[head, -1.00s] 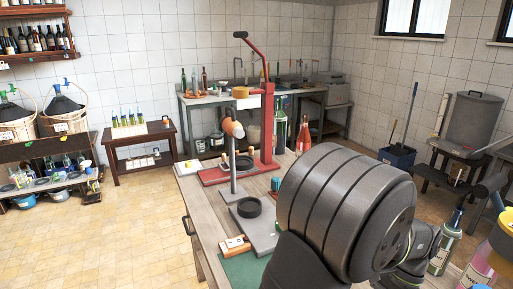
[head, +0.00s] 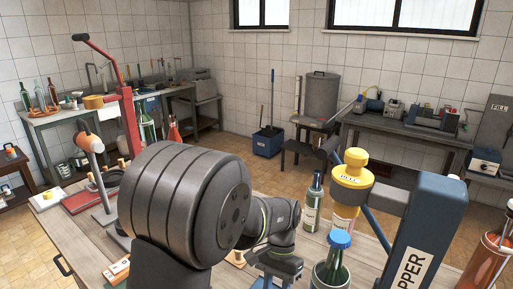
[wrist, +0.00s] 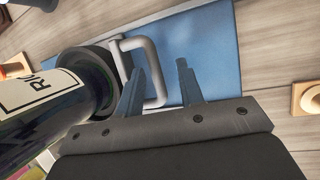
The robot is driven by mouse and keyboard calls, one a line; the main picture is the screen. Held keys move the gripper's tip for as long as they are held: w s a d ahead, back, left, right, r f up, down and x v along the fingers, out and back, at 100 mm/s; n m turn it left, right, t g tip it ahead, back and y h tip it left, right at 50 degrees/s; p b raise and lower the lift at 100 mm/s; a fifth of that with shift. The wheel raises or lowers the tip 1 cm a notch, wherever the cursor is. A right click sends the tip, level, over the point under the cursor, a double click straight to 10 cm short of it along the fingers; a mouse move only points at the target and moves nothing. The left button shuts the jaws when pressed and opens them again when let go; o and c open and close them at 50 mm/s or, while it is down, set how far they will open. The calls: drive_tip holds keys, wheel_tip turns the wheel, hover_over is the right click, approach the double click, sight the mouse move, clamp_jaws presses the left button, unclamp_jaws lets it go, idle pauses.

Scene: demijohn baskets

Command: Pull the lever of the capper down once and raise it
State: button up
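The capper (head: 425,235) is a dark blue-grey upright column with a label ending in "PPER", at the lower right of the head view. A lever with a dark grip (head: 330,146) reaches left from it. A yellow lettered bell (head: 351,177) hangs by the column. A green bottle with a blue cap (head: 339,240) stands below it. In the wrist view my gripper (wrist: 163,62) is open, fingers apart above a blue plate (wrist: 210,40). A grey U-shaped handle (wrist: 152,55) shows behind and between the fingers; I cannot tell whether they touch it. My arm hides part of the bench.
A dark labelled bottle (wrist: 55,110) lies close left of the fingers in the wrist view. Another green bottle (head: 313,205) stands left of the bell. An orange-red bottle (head: 487,258) is at the right edge. A red lever press (head: 130,125) stands farther left.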

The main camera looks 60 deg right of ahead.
drive_tip(key=w+d+r+m+g+h, duration=0.1)
drive_tip(key=w+r+m+g+h, duration=0.1)
drive_tip(key=r, duration=0.7)
drive_tip(key=w+d+r+m+g+h, duration=0.1)
drive_tip(key=w+r+m+g+h, duration=0.1)
drive_tip(key=r, duration=0.8)
drive_tip(key=w+d+r+m+g+h, duration=0.2)
drive_tip(key=w+r+g+h, duration=0.2)
drive_tip(key=r, duration=0.5)
drive_tip(key=h, duration=0.2)
drive_tip(key=shift+w+r+g+h, duration=0.15)
drive_tip(key=shift+w+g+h, duration=0.15)
drive_tip(key=shift+g+h, duration=0.1)
drive_tip(key=o, duration=0.5)
wheel_tip(320, 180, up, 10)
drive_tip(key=w+a+m+g+h, duration=0.1)
drive_tip(key=w+a+m+h, duration=0.1)
drive_tip(key=w+m+h, duration=0.1)
drive_tip(key=shift+m, duration=0.3)
drive_tip(key=o, duration=0.3)
drive_tip(key=shift+s, duration=0.25)
drive_tip(key=o, duration=0.7)
drive_tip(key=x, duration=0.9)
drive_tip(key=shift+s+d+r, duration=0.1)
drive_tip(key=shift+s+d, duration=0.05)
drive_tip(key=shift+d, duration=0.1)
drive_tip(key=shift+c, duration=0.2)
drive_tip(key=v, duration=1)
